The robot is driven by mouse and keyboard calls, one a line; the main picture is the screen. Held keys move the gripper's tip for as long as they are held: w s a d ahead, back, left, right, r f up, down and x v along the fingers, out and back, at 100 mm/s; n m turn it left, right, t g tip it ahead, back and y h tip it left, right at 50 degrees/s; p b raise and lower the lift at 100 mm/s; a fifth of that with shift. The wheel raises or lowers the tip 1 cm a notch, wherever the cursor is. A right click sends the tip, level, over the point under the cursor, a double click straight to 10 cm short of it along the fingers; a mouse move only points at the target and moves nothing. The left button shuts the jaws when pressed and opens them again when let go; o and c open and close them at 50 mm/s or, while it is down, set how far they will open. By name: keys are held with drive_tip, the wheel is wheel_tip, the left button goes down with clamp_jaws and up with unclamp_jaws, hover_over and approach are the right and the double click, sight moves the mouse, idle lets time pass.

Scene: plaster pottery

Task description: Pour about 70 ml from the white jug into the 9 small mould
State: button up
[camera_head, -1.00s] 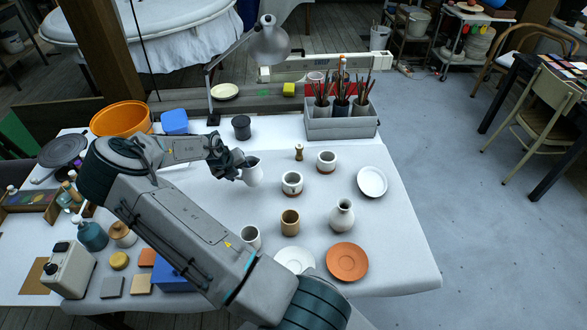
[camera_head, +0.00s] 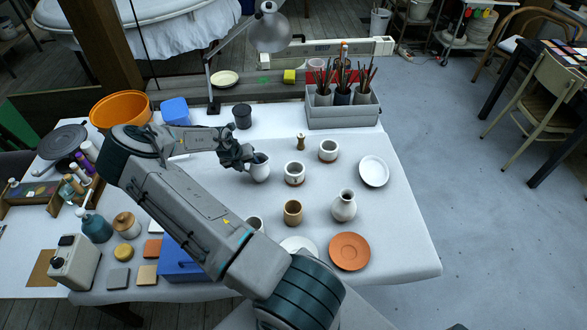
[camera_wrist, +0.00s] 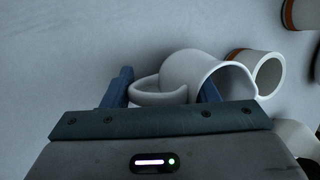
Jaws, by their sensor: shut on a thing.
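The white jug (camera_head: 261,172) is in my gripper (camera_head: 240,158), near the middle of the table. It looks close to upright in the head view. In the wrist view the jug (camera_wrist: 190,72) sits at the fingers of my gripper (camera_wrist: 163,92), with its handle between them. Its contents are hidden. A white cup with a brown base (camera_head: 295,175) stands just right of the jug; in the wrist view a similar cup (camera_wrist: 268,78) shows beside the jug's mouth. I cannot tell which vessel is the small mould.
Another white-and-brown cup (camera_head: 328,152), a tan cup (camera_head: 293,215), a white vase (camera_head: 344,207) and a small brown bottle (camera_head: 301,142) stand nearby. A white plate (camera_head: 374,171) and an orange plate (camera_head: 349,252) lie to the right. A grey brush box (camera_head: 342,117) stands behind.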

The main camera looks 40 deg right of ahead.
sight(263, 155)
drive_tip(key=shift+s+d+r+t+y, duration=0.25)
drive_tip(key=shift+r+t+y, duration=0.25)
drive_tip(key=shift+r, duration=0.15)
drive_tip(key=shift+s+d+r+m+t+y, duration=0.3)
drive_tip(key=shift+s+d+r+t+y, duration=0.3)
drive_tip(key=shift+t, duration=0.3)
drive_tip(key=shift+s+d+r+t+y+b, duration=0.4)
drive_tip(key=shift+s+d+t+y+b, duration=0.2)
drive_tip(key=shift+s+d+t+y, duration=0.25)
drive_tip(key=s+t+y+b, duration=0.1)
drive_tip(key=b, duration=0.3)
drive_tip(key=shift+d+f+m, duration=0.1)
drive_tip(key=shift+d+m, duration=0.2)
drive_tip(key=shift+d, duration=0.1)
drive_tip(key=shift+a+r+t+y, duration=0.1)
drive_tip(key=shift+r+t+y, duration=0.25)
drive_tip(key=shift+r, duration=0.45)
drive_tip(key=shift+b, duration=0.3)
drive_tip(key=shift+r+y, duration=0.2)
drive_tip(key=shift+y, duration=0.1)
drive_tip(key=shift+s+d+r+m+t+y+b, duration=0.15)
drive_tip(key=shift+s+d+r+t+y+b, duration=0.05)
drive_tip(key=shift+r+t+y+b, duration=0.4)
drive_tip(key=shift+s+d+r+m+t+y+b, duration=0.2)
drive_tip(key=shift+r+t+y+b, duration=0.15)
drive_tip(key=shift+t+b, duration=0.35)
